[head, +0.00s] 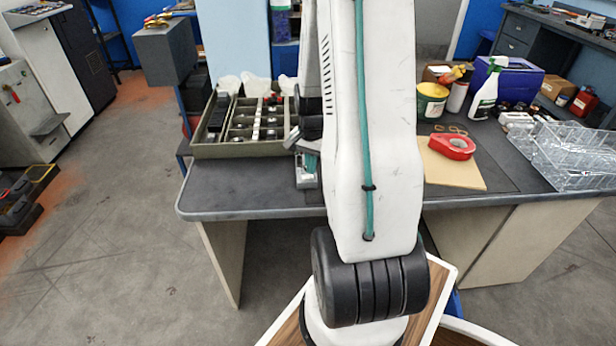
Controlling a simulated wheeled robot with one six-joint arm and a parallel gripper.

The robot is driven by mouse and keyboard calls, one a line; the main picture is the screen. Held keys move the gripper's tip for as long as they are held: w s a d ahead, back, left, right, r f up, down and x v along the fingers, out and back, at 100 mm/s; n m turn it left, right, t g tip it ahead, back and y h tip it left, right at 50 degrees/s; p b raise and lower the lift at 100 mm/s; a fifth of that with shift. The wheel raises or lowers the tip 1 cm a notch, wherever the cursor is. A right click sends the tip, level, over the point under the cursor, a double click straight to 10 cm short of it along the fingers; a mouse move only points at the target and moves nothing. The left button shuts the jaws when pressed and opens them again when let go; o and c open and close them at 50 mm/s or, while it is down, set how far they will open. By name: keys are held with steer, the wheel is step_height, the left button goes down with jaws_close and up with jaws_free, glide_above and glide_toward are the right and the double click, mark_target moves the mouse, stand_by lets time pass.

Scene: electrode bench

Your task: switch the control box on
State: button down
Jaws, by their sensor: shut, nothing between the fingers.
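A small light-grey box (305,181), which looks like the control box, sits near the front edge of the dark bench. My arm hides part of it, and its switch cannot be made out. My gripper (293,139) is partly hidden behind my white arm. It is just above and slightly left of the small box, by the right end of the tray. It is shut and holds nothing. Whether it touches the box cannot be told.
An olive divided tray (240,150) with small parts stands left on the bench (240,192). Right of my arm are a tan board (450,175) with a red tape roll (453,147), a spray bottle (487,90), a yellow-green tub (431,101) and a clear rack (575,155). The bench's front left is clear.

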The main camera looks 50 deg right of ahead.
steer(key=shift+f, duration=0.75)
stand_by(0.3)
steer(key=shift+r, duration=3.5)
steer(key=s+a+r+n, duration=0.4)
steer(key=a+r+n, duration=0.1)
steer(key=a, duration=0.5)
steer(key=s+a+r+n+t, duration=0.1)
steer(key=s+a+r+n, duration=0.3)
steer(key=a+r, duration=0.4)
steer(key=s+a+r+n, duration=0.4)
steer(key=a+r+n, duration=0.2)
steer(key=a, duration=0.6)
steer(key=shift+s+a+r+n, duration=0.3)
steer(key=shift+r+n, duration=0.1)
steer(key=shift+r, duration=0.1)
